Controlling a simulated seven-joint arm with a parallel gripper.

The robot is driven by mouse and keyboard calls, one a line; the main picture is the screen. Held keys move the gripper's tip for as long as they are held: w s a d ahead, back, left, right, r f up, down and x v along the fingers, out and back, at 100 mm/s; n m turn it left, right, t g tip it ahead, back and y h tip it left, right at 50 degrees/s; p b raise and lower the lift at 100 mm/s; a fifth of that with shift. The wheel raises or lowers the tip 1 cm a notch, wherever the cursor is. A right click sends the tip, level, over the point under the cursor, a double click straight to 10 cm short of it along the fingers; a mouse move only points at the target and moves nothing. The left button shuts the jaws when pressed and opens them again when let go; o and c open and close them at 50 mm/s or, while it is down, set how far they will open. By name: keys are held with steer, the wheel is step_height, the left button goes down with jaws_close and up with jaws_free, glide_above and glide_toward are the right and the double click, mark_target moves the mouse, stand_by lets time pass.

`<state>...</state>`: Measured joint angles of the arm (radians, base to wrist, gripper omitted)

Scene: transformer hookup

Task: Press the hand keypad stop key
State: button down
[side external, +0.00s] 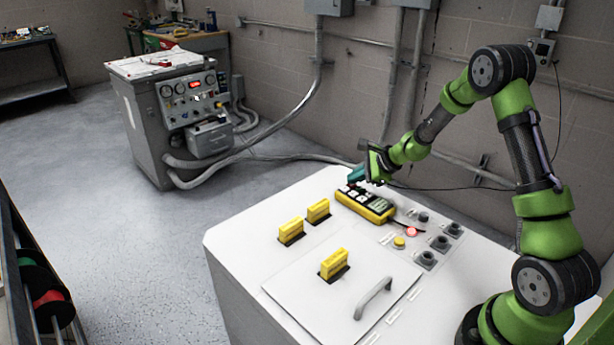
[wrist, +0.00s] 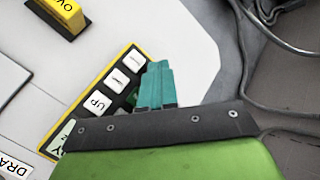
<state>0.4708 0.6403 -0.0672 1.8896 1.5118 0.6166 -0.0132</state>
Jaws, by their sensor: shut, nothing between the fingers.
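The yellow hand keypad (side external: 378,215) lies on the white cabinet top, near its back edge. In the wrist view the keypad (wrist: 125,47) runs diagonally, with a white key marked UP (wrist: 97,101) and two more white keys whose labels I cannot read. A greenish label area (wrist: 60,138) shows at its lower end. My gripper (side external: 354,176) is over the keypad's far end; its teal fingers (wrist: 158,70) are closed together and empty. They cover part of the right-hand key column, so I cannot make out the stop key. Contact with a key cannot be told.
The white cabinet top (side external: 250,245) carries yellow-handled blocks (side external: 318,210), a lid with a grey handle (side external: 373,298), a red lamp (side external: 411,232), a yellow button (side external: 399,242) and black knobs (side external: 440,243). A grey test console (side external: 150,130) stands back left. A thin cable (side external: 450,188) runs behind the keypad.

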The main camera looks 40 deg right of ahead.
steer(key=shift+r, duration=0.8)
steer(key=shift+r, duration=2.5)
